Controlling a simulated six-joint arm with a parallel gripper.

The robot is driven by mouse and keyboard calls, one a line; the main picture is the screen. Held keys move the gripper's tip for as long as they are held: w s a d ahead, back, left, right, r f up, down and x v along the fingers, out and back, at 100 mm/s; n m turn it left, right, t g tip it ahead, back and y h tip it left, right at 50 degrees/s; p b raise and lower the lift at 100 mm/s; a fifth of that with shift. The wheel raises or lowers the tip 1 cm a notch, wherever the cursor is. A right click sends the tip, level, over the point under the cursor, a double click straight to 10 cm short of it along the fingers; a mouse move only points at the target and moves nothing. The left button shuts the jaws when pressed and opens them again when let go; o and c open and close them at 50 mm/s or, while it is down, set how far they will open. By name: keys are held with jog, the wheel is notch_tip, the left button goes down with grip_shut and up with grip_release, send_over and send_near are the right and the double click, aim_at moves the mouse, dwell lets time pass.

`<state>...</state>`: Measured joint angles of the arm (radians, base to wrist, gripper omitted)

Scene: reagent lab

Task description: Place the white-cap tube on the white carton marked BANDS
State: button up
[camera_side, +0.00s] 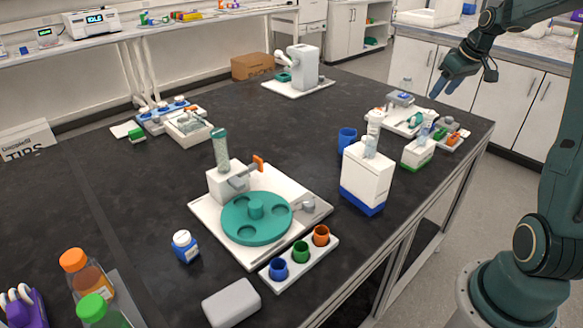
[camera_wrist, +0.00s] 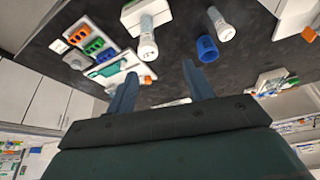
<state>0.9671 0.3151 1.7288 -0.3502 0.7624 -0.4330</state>
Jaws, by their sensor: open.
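A pale tube with a white cap (camera_side: 374,123) stands upright near the middle right of the bench, behind a white carton with a blue base (camera_side: 364,184). A smaller white carton with a green base (camera_side: 418,153) stands farther right. I cannot read BANDS on either carton. In the wrist view, one pale white-topped tube (camera_wrist: 220,24) is beside a blue cup, and another (camera_wrist: 147,42) is by a white carton (camera_wrist: 146,13); I cannot tell which is the task's tube. My gripper (camera_side: 441,94) is open and empty, above the bench's far right edge. Its spread fingers show in the wrist view (camera_wrist: 160,88).
A blue cup (camera_side: 347,138) stands beside the tube. A rack of coloured pieces (camera_side: 450,138) lies near the right edge. A teal rotor device (camera_side: 257,218) and a three-cup tray (camera_side: 300,257) occupy the near bench.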

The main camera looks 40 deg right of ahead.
jog(key=s+a+r+n, duration=0.1)
jog(key=a+r, duration=0.2)
jog(key=a, duration=0.8)
jog(key=a+r, duration=0.4)
jog(key=a, duration=0.6)
jog(key=s+a+f+n+t+y, duration=0.1)
jog(key=s+a+f, duration=0.1)
jog(key=s+a, duration=1.2)
jog(key=shift+s+a+f+n, duration=0.25)
jog(key=shift+s+a+n, duration=0.15)
jog(key=shift+a, duration=0.2)
